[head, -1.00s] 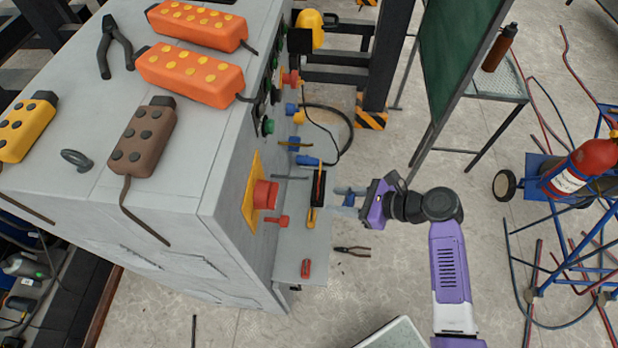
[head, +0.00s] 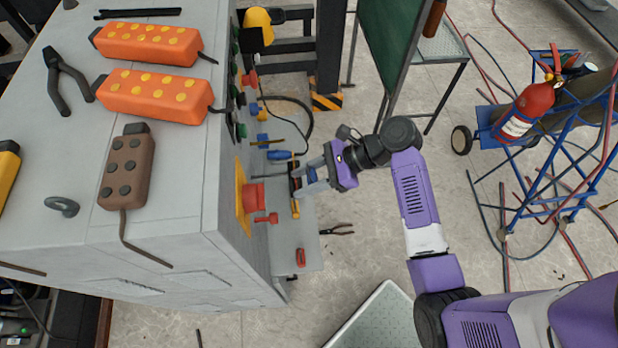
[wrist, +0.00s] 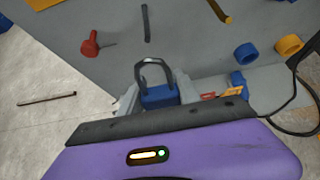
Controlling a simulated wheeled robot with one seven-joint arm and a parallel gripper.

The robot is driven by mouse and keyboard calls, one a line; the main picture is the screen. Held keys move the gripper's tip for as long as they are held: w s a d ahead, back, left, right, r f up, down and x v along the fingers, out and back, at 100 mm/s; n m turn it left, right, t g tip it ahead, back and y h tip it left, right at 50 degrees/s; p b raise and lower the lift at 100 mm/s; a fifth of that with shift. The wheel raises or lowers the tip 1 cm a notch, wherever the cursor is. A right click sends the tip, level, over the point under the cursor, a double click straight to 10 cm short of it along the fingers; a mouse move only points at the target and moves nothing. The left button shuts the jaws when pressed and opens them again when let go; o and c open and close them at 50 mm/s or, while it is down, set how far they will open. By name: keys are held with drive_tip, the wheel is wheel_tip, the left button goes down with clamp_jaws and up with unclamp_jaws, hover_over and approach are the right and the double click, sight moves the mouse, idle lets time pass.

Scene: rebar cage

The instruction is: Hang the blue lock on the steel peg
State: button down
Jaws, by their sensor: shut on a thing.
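My gripper (wrist: 157,98) is shut on the blue lock (wrist: 160,97), with one grey finger on each side of its body. The lock's dark shackle (wrist: 153,62) stands up from between the fingers, toward the panel. A dark grey peg (wrist: 146,22), which looks like the steel peg, sticks out of the grey panel beyond the shackle. Shackle and peg look apart in the wrist view. In the head view my gripper (head: 309,180) is close to the cabinet's side face, near the peg (head: 265,177); the lock is mostly hidden there.
A yellow peg (wrist: 219,10) stands right of the grey one. The grey cabinet (head: 185,255) carries orange boxes (head: 155,95).

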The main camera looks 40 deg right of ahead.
drive_tip(key=w+a+b, duration=0.2)
drive_tip(key=w+a, duration=0.2)
drive_tip(key=a, duration=0.1)
drive_tip(key=shift+a+f, duration=0.35)
drive_tip(key=shift+a, duration=0.05)
idle(0.6)
drive_tip(key=shift+w+f, duration=0.1)
drive_tip(key=shift+f, duration=0.1)
idle(0.5)
drive_tip(key=c, duration=0.8)
unclamp_jaws()
drive_tip(key=shift+o, duration=0.2)
